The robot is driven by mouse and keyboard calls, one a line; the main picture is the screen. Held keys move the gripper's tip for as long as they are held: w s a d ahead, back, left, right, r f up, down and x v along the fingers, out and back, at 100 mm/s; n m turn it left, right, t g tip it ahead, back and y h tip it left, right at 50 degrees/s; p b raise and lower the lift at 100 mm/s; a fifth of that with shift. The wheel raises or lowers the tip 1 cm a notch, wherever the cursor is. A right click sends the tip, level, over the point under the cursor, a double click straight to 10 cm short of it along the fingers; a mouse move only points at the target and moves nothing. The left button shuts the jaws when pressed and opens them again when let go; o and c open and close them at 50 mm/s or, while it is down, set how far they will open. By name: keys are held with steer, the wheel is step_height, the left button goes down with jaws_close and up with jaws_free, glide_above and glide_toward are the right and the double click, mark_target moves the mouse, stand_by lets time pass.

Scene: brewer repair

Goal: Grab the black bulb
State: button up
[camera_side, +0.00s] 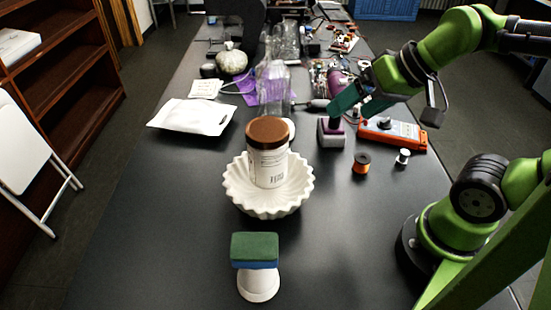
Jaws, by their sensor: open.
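My gripper (345,104) is at the upper right of the table, with its teal fingers pointing down and to the left. It is open. The fingers are over a small purple and grey block (331,138) on the table. A small dark shape shows at the top of the block, by the fingertips, and it may be the black bulb. It is too small and too covered by the fingers for me to be sure. I cannot tell whether the fingers touch it.
An orange device (393,136) and two small spools, one orange (361,164) and one white (403,158), are right of the block. A brown-lidded jar (267,155) stands in a white fluted bowl (268,208). A green-blue sponge (254,248) rests on a white cup in front. Clutter fills the back.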

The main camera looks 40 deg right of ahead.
steer(key=w+d+f+n+g+h, duration=0.1)
steer(key=w+d+f+n+g, duration=0.15)
steer(key=w, duration=0.55)
steer(key=w+d+f+n+g, duration=0.1)
steer(key=w+n+g, duration=0.15)
steer(key=w, duration=0.45)
steer(key=w+d+f+n+g+h, duration=0.1)
steer(key=w+d+f+n+g, duration=0.15)
steer(key=w, duration=0.55)
steer(key=f, duration=1)
steer(key=shift+s+a+f, duration=0.2)
steer(key=shift+s+f, duration=0.05)
steer(key=shift+f, duration=0.05)
steer(key=f, duration=0.5)
steer(key=shift+s+a+f, duration=0.1)
steer(key=shift+s+a, duration=0.05)
steer(key=shift+a, duration=0.15)
steer(key=c, duration=1.2)
